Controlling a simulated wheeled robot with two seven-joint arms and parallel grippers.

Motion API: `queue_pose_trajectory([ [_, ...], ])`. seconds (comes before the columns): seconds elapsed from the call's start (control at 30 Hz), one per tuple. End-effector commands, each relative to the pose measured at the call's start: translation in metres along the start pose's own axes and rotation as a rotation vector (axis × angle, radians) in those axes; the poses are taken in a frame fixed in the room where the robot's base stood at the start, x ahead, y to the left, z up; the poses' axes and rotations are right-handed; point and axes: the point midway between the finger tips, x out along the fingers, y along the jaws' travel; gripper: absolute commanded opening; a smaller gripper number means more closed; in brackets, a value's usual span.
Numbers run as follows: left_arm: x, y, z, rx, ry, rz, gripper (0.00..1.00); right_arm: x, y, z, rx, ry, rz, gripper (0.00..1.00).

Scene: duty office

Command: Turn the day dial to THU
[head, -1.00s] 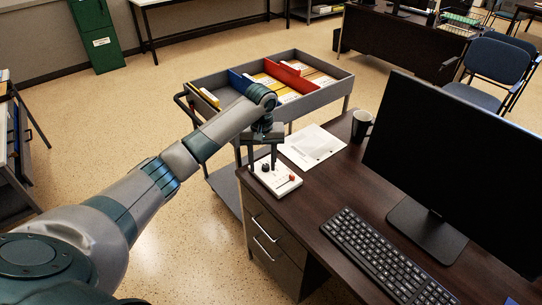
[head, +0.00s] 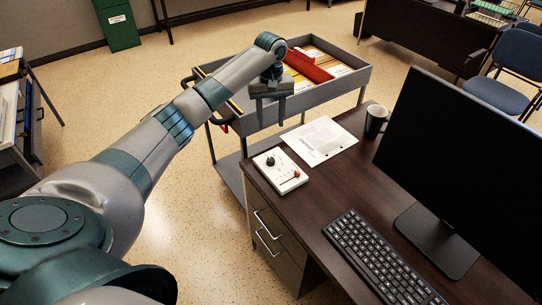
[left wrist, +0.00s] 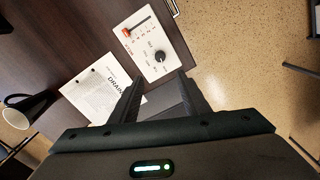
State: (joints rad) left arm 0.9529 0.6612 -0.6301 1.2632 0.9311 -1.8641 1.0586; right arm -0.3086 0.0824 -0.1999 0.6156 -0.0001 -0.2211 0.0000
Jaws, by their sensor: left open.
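A small white panel (head: 281,176) lies flat on the near left corner of the dark desk. Its black round dial (head: 270,161) sits at one end, and a red slider knob (head: 296,174) at the other. The left wrist view shows the panel (left wrist: 143,50), the dial (left wrist: 160,56) and the red slider (left wrist: 127,32) uncovered. The markings around the dial are too small to read, so its setting cannot be told. My left gripper (head: 267,117) is open and empty, raised clear of the panel. Its fingers (left wrist: 158,88) point toward the dial from a distance. My right gripper is not in view.
A printed sheet (head: 321,140) lies beside the panel, with a dark mug (head: 375,121) past it. A keyboard (head: 385,262) and large monitor (head: 461,170) fill the desk's right side. A grey cart (head: 350,85) with folders stands behind my left gripper.

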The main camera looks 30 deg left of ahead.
Motion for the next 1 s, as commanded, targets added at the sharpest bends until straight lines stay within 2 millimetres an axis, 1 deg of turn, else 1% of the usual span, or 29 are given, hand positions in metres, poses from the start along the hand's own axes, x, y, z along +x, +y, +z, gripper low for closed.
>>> queue_pose_trajectory([
  [0.1,0.009,0.0,0.001,0.0,-0.002,-0.002,0.42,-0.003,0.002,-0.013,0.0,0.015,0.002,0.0],
  [0.23,0.025,-0.001,0.001,0.0,-0.002,-0.003,0.42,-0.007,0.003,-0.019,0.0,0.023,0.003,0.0],
  [0.47,0.064,0.0,0.001,0.0,-0.002,-0.003,0.42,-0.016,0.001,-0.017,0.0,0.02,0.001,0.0],
  [0.8,0.126,-0.001,0.001,-0.001,-0.003,-0.003,0.42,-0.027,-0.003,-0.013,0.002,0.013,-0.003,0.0],
  [1.0,0.154,0.0,0.001,0.0,-0.003,-0.002,0.42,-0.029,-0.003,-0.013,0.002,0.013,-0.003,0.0],
])
